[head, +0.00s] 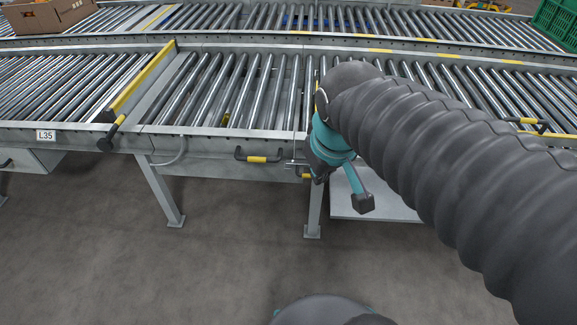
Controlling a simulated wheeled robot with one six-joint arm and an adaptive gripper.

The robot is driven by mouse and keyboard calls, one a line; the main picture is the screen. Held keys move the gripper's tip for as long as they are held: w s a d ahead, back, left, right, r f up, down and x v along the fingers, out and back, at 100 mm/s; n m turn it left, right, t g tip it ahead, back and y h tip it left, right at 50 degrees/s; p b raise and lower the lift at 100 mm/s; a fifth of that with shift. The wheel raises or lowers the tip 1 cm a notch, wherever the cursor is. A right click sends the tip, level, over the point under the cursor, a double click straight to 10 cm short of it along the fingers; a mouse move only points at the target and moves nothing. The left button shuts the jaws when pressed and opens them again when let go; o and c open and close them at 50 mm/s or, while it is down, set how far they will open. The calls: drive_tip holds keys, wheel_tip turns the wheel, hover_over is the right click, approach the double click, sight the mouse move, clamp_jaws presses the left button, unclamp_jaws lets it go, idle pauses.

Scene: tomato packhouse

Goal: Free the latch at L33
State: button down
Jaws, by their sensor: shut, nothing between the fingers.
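No label reading L33 shows; the only readable one is the L35 plate (46,135) on the left frame rail. A black handle with a yellow grip (257,159) is on the front rail left of my arm. A second yellow-gripped handle (307,176) sits just right of it and lower, by a thin metal rod, partly covered by my gripper. My gripper (318,178) is shut and empty, pointing down at the front rail beside this second handle. Whether they touch cannot be told. My dark sleeved arm hides the rail to the right.
Roller conveyors fill the back. A yellow-edged bar with a black-ended lever (107,142) crosses the rollers at left. A cardboard box (42,15) and a green crate (557,22) stand on the far line. Conveyor legs (163,193) reach the floor; the floor in front is clear.

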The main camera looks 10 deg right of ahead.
drive_tip(key=w+a+f+n+g+h+p, duration=0.1)
drive_tip(key=w+a+f+n+g, duration=0.15)
drive_tip(key=w+n, duration=0.6)
drive_tip(key=n+g+h+p, duration=0.1)
drive_tip(key=n+g+h, duration=0.1)
drive_tip(key=n+g, duration=0.1)
hover_over(288, 168)
drive_tip(key=s+a, duration=0.3)
wheel_tip(288, 168, down, 6)
drive_tip(key=shift+w+a+f, duration=0.1)
drive_tip(key=shift+w+a, duration=0.2)
drive_tip(key=shift+w, duration=0.2)
drive_tip(key=shift+f, duration=0.1)
drive_tip(key=x, duration=1)
